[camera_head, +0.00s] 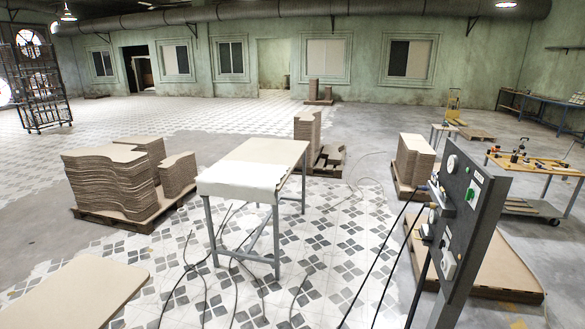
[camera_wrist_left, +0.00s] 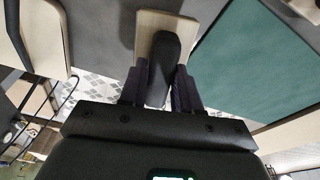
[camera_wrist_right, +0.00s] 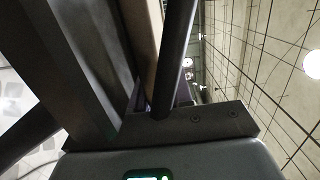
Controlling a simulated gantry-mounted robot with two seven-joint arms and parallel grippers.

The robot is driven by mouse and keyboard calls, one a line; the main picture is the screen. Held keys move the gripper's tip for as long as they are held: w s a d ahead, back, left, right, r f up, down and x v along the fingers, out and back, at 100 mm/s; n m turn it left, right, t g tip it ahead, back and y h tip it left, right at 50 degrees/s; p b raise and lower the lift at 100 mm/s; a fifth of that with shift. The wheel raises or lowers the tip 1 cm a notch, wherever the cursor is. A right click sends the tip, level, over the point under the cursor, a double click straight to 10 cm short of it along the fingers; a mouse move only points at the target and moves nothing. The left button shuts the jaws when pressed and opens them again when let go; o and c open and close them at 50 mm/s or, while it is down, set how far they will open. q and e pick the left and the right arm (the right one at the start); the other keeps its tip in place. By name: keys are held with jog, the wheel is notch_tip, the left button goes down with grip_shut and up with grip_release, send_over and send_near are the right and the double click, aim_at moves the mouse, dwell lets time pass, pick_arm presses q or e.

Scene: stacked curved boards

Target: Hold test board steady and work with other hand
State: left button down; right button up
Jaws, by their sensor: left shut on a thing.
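Neither gripper shows in the head view. In the left wrist view my left gripper (camera_wrist_left: 160,88) is shut on a dark rounded piece (camera_wrist_left: 168,60), which lies between its two fingers. A pale board (camera_wrist_left: 152,24) shows just beyond that piece; I cannot tell whether it is the test board or joined to the piece. In the right wrist view my right gripper (camera_wrist_right: 166,100) is close to dark bars (camera_wrist_right: 178,45) and a wide dark post (camera_wrist_right: 75,70). Its fingertips are mostly hidden, so its opening and any hold are unclear.
In the head view a pale-topped table (camera_head: 262,155) stands in the middle. Stacks of curved boards (camera_head: 110,182) lie on pallets around it. A dark upright panel with switches (camera_head: 465,210) stands at right, with cables. A tool table (camera_head: 535,165) is farther right. Patterned floor lies between.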

pick_arm(q)
jog(key=shift+f, duration=0.1)
dwell(0.4)
dwell(0.5)
dwell(0.3)
jog(key=shift+w, duration=0.1)
dwell(2.2)
jog(key=w+d+f+m, duration=0.1)
jog(key=w, duration=0.2)
jog(key=w+d+f+m+g, duration=0.1)
jog(key=w, duration=0.3)
jog(key=w+d+m+g, duration=0.1)
jog(key=w+d, duration=0.1)
jog(key=w, duration=0.2)
jog(key=shift+f, duration=0.4)
jog(key=shift+w+d+f, duration=0.15)
jog(key=shift+w+d, duration=0.1)
jog(key=shift+w, duration=0.25)
jog(key=shift+s+d, duration=0.4)
jog(key=shift+d, duration=0.8)
jog(key=shift+s+d, duration=0.35)
jog(key=shift+d, duration=0.8)
jog(key=shift+s+d, duration=0.4)
jog(key=shift+d, duration=0.8)
jog(key=shift+s+d, duration=0.2)
jog(key=shift+d, duration=0.4)
